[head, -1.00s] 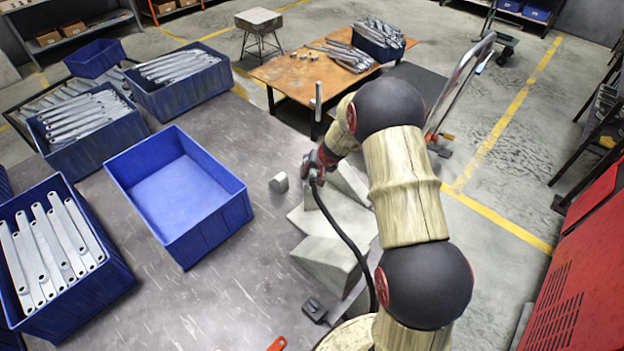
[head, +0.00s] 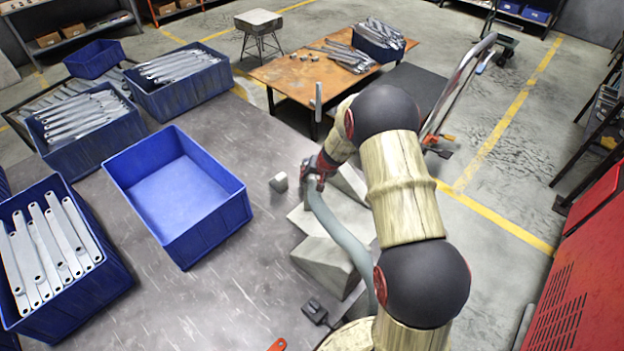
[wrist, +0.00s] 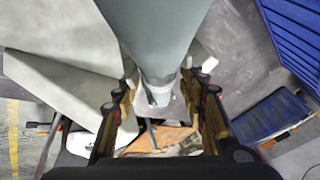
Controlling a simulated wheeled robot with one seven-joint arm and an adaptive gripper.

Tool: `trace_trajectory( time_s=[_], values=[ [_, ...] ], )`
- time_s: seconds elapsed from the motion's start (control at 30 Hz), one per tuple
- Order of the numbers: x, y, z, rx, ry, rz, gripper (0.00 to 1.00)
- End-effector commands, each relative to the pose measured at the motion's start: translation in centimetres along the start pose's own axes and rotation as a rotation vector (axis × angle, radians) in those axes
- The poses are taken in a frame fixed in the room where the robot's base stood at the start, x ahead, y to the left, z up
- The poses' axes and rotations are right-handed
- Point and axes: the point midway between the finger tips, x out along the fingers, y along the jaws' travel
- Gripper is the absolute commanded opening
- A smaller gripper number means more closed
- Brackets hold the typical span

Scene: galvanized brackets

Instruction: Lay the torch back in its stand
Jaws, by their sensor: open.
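My gripper (head: 322,170) is at the bench's right side, over pale grey angled blocks (head: 330,262). In the wrist view its fingers (wrist: 162,92) are apart, one on each side of a thick smooth grey-green tube (wrist: 158,35). The tube narrows to a pale end between the fingers; I cannot tell whether they touch it. In the head view a grey-green tube (head: 345,240) curves from my gripper towards my arm's base. I cannot make out the torch's body or which piece is its stand; my gripper and arm hide part of that area.
An empty blue bin (head: 180,190) stands left of my gripper, with bracket-filled blue bins (head: 50,255) further left. A small grey block (head: 279,182) lies near my gripper. A thin grey post (head: 318,100) stands behind.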

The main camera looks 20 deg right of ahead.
Motion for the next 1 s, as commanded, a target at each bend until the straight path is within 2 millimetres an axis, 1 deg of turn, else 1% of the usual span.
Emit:
trace_trajectory(
  time_s=[0.4, 0.53, 0.7, 0.8, 0.9, 0.97, 1.0],
  values=[
    [-0.2, 0.0, 0.0, 0.001, 0.0, 0.0, 0.43],
    [-2.5, -0.1, -0.1, -0.001, 0.003, -0.001, 0.43],
    [-5.3, 0.5, -0.7, 0.001, 0.002, 0.0, 0.43],
    [-6.6, 0.4, -0.7, -0.001, 0.001, 0.0, 0.43],
    [-7.4, 0.4, -0.7, 0.0, 0.001, -0.001, 0.43],
    [-8.0, 0.2, -0.7, -0.004, 0.001, -0.003, 0.43],
    [-8.6, -0.2, -0.8, -0.011, 0.002, -0.007, 0.43]
  ],
)
